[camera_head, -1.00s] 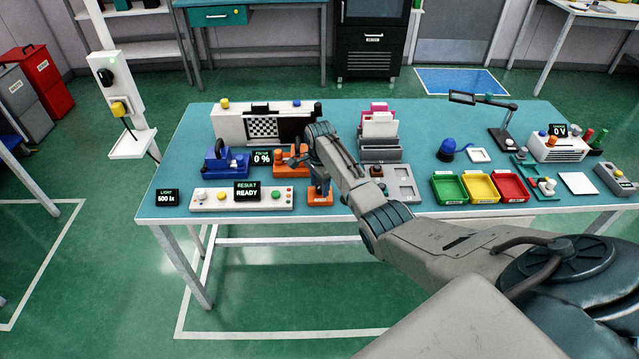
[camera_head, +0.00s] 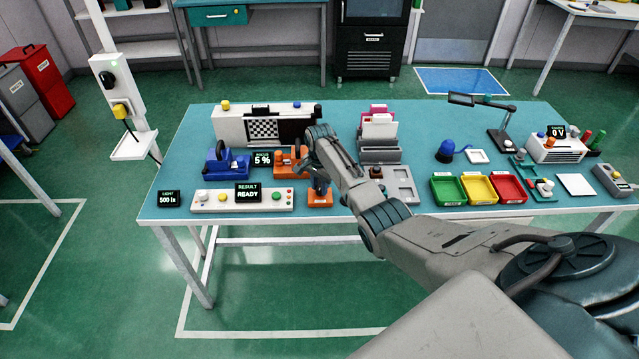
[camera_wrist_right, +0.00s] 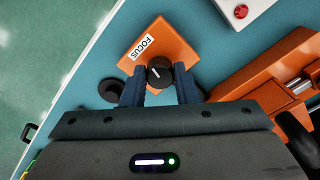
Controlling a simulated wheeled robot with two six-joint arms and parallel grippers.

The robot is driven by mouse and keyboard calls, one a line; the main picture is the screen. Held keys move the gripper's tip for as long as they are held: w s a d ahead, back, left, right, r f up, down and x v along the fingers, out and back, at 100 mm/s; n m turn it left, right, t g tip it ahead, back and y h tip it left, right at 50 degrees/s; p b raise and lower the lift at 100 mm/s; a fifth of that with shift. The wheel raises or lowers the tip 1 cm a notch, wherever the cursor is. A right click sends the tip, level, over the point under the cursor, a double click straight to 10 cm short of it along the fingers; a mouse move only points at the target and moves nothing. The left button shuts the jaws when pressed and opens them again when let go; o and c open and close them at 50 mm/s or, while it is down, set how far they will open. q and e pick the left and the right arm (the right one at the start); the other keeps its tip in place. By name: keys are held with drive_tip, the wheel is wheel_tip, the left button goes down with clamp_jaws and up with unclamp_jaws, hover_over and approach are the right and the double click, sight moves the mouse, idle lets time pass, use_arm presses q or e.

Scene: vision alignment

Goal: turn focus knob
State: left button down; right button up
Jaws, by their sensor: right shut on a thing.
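The focus knob (camera_wrist_right: 159,72) is black with a white mark and sits on an orange block labelled FOCUS (camera_wrist_right: 146,43) in the right wrist view. My right gripper (camera_wrist_right: 160,86) is shut on the knob, one finger on each side of it. In the head view the orange block (camera_head: 320,198) stands near the front edge of the table, and my right gripper (camera_head: 320,183) is over it, hiding the knob. The focus display (camera_head: 262,159) reads 5 %. My left gripper is not in view.
A control panel (camera_head: 215,200) with a display reading RESULT READY (camera_head: 248,192) lies left of the block. A blue device (camera_head: 228,163) and a checkered target (camera_head: 264,128) stand behind. Green, yellow and red trays (camera_head: 508,200) are at the right.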

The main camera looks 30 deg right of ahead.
sight(320, 188)
drive_tip(key=n+p, duration=0.1)
drive_tip(key=n, duration=0.2)
drive_tip(key=shift+r+n, duration=0.1)
drive_tip(key=shift+n, duration=0.3)
drive_tip(key=n+p, duration=0.1)
drive_tip(key=n, duration=0.2)
drive_tip(key=shift+n, duration=0.3)
drive_tip(key=n, duration=0.3)
drive_tip(key=shift+n, duration=0.3)
drive_tip(key=shift+d+n+p, duration=0.1)
drive_tip(key=shift+n+p, duration=0.3)
drive_tip(key=shift+n, duration=1.7)
drive_tip(key=o, duration=1)
wheel_tip(320, 188, up, 11)
drive_tip(key=b, duration=0.2)
